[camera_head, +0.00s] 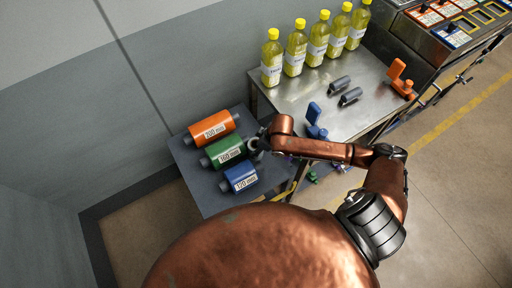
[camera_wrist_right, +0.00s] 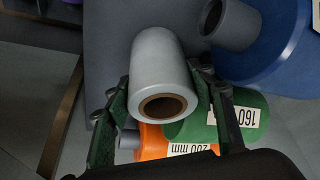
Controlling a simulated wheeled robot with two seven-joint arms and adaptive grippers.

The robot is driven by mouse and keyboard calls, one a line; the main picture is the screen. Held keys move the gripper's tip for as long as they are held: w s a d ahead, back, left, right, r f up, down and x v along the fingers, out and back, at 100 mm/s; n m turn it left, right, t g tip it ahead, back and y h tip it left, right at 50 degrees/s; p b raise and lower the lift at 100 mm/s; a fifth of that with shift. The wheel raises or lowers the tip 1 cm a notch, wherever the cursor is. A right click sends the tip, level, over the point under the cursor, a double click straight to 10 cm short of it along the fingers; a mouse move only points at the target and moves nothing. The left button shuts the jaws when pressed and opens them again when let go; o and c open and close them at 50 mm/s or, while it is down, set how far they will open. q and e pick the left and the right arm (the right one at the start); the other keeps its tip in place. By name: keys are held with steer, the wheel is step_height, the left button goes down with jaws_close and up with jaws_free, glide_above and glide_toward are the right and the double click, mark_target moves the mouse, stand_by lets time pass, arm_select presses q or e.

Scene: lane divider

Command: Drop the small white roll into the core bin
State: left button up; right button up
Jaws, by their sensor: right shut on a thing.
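The small white roll (camera_wrist_right: 158,62) shows in the right wrist view as a pale grey-white cylinder with a brown core opening. My right gripper (camera_wrist_right: 160,90) has a finger on each side of it and is shut on it. In the head view my right gripper (camera_head: 257,146) is at the right end of the green roll, above the dark grey stand's right side; the white roll is hard to make out there. I cannot identify the core bin in either view. My left gripper is not in view.
An orange roll (camera_head: 213,129), green roll (camera_head: 226,153) and blue roll (camera_head: 240,178) lie on the dark grey stand (camera_head: 190,172). The metal table (camera_head: 296,92) holds several yellow bottles (camera_head: 318,44), grey cylinders (camera_head: 343,84), a blue tool (camera_head: 315,117) and an orange tool (camera_head: 398,75).

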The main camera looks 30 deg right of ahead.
steer(key=shift+r, duration=0.1)
steer(key=o, duration=1.3)
